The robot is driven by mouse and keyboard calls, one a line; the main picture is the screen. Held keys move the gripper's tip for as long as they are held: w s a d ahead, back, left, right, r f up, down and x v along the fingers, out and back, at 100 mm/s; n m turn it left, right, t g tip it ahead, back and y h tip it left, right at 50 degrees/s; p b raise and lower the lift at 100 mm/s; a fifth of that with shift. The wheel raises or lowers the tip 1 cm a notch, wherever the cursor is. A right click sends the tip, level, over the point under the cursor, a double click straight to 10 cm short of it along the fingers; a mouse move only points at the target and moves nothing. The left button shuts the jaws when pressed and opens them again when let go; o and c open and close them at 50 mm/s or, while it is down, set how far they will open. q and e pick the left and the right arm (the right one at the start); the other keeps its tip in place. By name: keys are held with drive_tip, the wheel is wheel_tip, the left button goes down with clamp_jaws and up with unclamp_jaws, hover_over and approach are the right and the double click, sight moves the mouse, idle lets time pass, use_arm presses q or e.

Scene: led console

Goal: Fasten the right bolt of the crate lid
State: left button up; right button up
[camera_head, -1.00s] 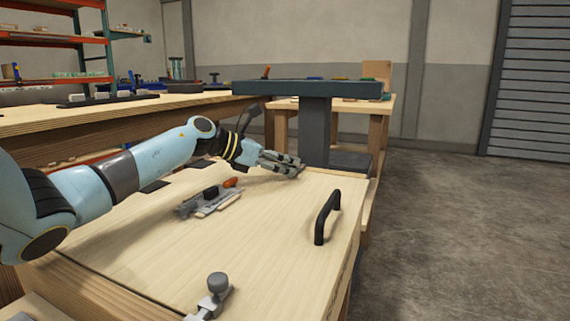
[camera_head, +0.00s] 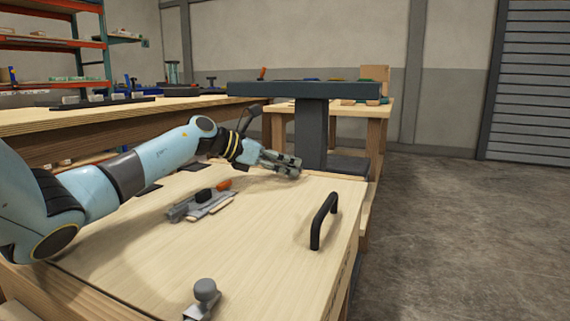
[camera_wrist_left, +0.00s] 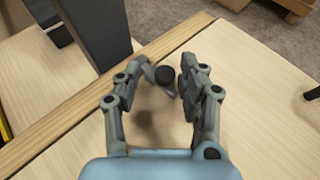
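The crate lid (camera_head: 255,245) is a pale wooden panel with a black handle (camera_head: 324,220) on its right part. One bolt with a grey round knob (camera_head: 205,290) sits at the near edge. At the far edge, the left wrist view shows another bolt with a dark round knob (camera_wrist_left: 165,74), lying between the fingertips of my left gripper (camera_wrist_left: 168,70). That gripper (camera_head: 287,165) is open, its fingers on either side of the knob, with a small gap to the right finger. Contact on the left side is unclear. The head view hides this bolt behind the gripper. My right gripper is not in view.
A clamp-like tool with an orange part (camera_head: 205,203) lies on the lid, left of centre. A dark grey post with a broad top (camera_head: 310,130) stands just beyond the lid's far edge. Workbenches (camera_head: 120,118) stand behind. Open floor (camera_head: 460,235) lies to the right.

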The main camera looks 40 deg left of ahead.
use_arm(q)
drive_tip(key=shift+d, duration=0.1)
drive_tip(key=v, duration=1.1)
drive_tip(key=shift+f, duration=0.15)
drive_tip(key=shift+s+a+r, duration=0.25)
drive_tip(key=shift+s+r, duration=0.1)
drive_tip(key=shift+s, duration=0.1)
